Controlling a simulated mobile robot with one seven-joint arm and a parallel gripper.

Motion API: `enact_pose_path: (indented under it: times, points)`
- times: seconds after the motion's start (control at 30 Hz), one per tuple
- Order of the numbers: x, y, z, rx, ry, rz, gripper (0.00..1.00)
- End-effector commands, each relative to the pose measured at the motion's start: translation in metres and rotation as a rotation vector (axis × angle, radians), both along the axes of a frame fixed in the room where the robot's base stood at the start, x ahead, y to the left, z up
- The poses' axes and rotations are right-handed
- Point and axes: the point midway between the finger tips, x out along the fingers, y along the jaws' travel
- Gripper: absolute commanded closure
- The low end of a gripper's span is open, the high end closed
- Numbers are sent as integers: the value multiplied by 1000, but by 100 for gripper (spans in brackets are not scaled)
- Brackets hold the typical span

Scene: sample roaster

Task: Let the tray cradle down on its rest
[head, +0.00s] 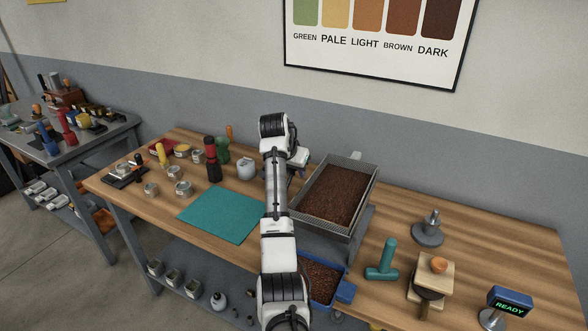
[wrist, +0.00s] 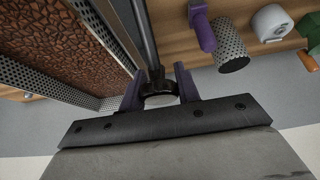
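The tray cradle (head: 357,225) is a perforated metal tray full of brown beans, above a grey stand (head: 322,246). Whether it touches its rest is hidden. It also shows in the wrist view (wrist: 108,103), on the left, with its beans. My gripper (wrist: 160,90) is beside the tray's edge, its two dark purple fingers on either side of a black bar (wrist: 146,40) with a round end. They look closed on this bar; its join to the tray is not visible. In the head view my gripper (head: 298,160) is at the tray's left, partly hidden by my arm.
A blue bin (head: 343,292) of beans is below the tray's front. A teal mat (head: 222,214) lies left, with several tins and bottles behind it. Right are a teal T-shaped tool (head: 383,262), a wooden-topped tool (head: 434,274), a grey round-based piece (head: 429,230) and a READY display (head: 509,303).

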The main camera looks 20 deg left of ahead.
Motion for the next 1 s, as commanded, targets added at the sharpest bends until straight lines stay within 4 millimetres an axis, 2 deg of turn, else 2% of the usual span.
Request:
enact_pose_path:
  times: [0.33,0.47,0.57,0.9,1.0]
  points:
    - [1,0,1,2,-4,-1,60]
    - [-3,0,8,3,-6,-1,60]
    - [-11,0,20,3,-7,0,60]
    - [-52,3,96,7,-6,2,60]
    - [-59,4,109,6,-5,3,60]
